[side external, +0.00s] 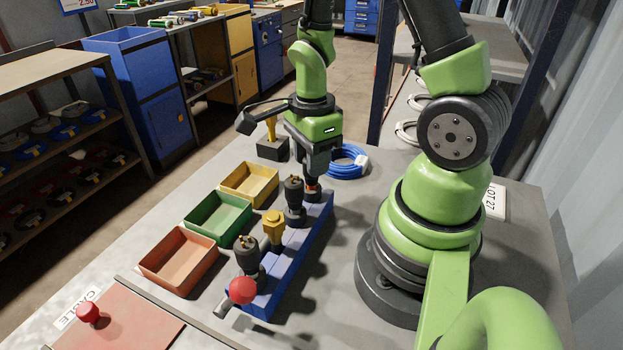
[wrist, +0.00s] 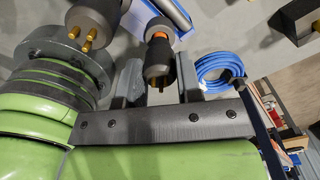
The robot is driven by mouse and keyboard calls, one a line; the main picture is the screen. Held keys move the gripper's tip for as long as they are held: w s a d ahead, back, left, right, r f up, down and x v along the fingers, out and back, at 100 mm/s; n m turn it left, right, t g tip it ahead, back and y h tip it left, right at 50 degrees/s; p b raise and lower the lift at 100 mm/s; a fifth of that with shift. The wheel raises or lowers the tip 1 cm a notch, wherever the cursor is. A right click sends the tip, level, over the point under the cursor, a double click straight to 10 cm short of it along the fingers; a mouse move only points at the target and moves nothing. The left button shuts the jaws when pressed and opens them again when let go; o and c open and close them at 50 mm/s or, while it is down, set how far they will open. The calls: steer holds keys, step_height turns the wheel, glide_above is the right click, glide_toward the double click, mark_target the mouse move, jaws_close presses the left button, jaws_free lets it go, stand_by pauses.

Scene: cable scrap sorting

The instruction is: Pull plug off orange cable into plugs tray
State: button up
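My gripper (side external: 316,176) points down at the far end of the blue rack (side external: 262,303). In the wrist view, a black plug with an orange band (wrist: 157,57) lies between my two fingers (wrist: 159,75), its brass pins towards the camera. The fingers flank it closely; I cannot tell whether they touch it. Three trays stand left of the rack: red (side external: 160,282), green (side external: 197,242) and yellow (side external: 227,195). All look empty; no plugs label is readable.
More plugs stand upright along the rack: a dark one (side external: 294,190), a yellow one (side external: 273,219) and a dark one nearest (side external: 246,248). A red ball knob (side external: 242,290) is at the near end. A blue cable coil (side external: 349,163) lies behind my gripper.

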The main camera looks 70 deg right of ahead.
steer(key=c, duration=0.4)
steer(key=shift+c, duration=0.2)
steer(key=shift+r, duration=0.1)
steer(key=shift+r, duration=2.4)
steer(key=shift+w, duration=0.1)
steer(key=w+f+n, duration=0.2)
steer(key=w, duration=0.2)
steer(key=w+f+n, duration=0.1)
steer(key=w+f, duration=0.2)
steer(key=w, duration=0.2)
steer(key=w+a+f+n, duration=0.1)
steer(key=w+f+n, duration=0.1)
steer(key=w+f, duration=0.1)
steer(key=shift+w+f+n, duration=0.1)
steer(key=shift+w+n, duration=0.2)
steer(key=shift+w, duration=0.5)
steer(key=shift+w+f, duration=0.35)
steer(key=shift+f, duration=1.9)
